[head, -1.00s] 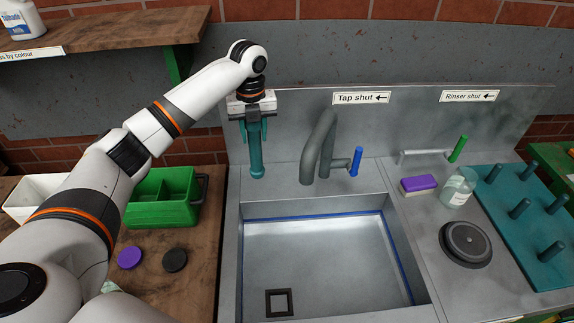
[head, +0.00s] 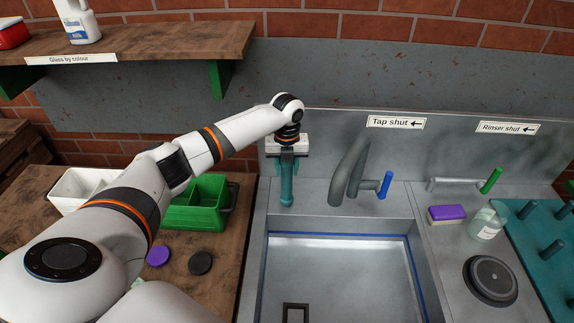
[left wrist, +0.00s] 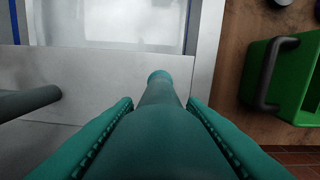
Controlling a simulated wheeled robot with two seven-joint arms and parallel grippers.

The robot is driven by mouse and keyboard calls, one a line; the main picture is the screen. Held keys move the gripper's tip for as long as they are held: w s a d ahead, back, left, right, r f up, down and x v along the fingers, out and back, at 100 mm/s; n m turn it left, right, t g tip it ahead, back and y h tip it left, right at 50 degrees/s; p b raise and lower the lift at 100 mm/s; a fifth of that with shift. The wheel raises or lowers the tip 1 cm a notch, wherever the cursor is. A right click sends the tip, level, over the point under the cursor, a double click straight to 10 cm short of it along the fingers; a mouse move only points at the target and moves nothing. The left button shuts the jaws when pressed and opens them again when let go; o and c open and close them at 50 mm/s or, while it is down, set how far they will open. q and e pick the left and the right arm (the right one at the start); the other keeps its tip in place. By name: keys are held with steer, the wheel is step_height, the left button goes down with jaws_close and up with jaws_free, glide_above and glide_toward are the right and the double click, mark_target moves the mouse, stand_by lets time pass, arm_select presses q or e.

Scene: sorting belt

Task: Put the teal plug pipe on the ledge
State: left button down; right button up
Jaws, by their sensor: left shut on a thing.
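The teal plug pipe (head: 287,186) hangs upright from my left gripper (head: 287,157), which is shut on its upper part. In the left wrist view, the pipe (left wrist: 157,105) runs away from the camera between the two fingers, and its far end points down at the metal. The grey metal ledge (head: 313,203) behind the sink basin lies below the pipe, left of the tap. I cannot tell whether the pipe's lower end touches the ledge. My right gripper is not in view.
The tap (head: 348,170) with a blue lever stands just right of the pipe. A green crate (head: 200,218) is on the wooden bench to the left. A purple sponge (head: 447,213) and a bottle (head: 487,222) stand right of the sink (head: 345,265). A wooden shelf (head: 170,42) is above left.

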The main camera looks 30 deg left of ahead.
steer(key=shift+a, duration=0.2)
arm_select(q)
steer(key=c, duration=0.9)
jaws_free()
steer(key=shift+f, duration=0.1)
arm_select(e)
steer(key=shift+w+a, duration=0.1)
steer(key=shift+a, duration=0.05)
arm_select(q)
steer(key=shift+r, duration=0.3)
step_height(320, 180, up, 12)
steer(key=shift+f+b, duration=0.1)
steer(key=shift+b, duration=1.15)
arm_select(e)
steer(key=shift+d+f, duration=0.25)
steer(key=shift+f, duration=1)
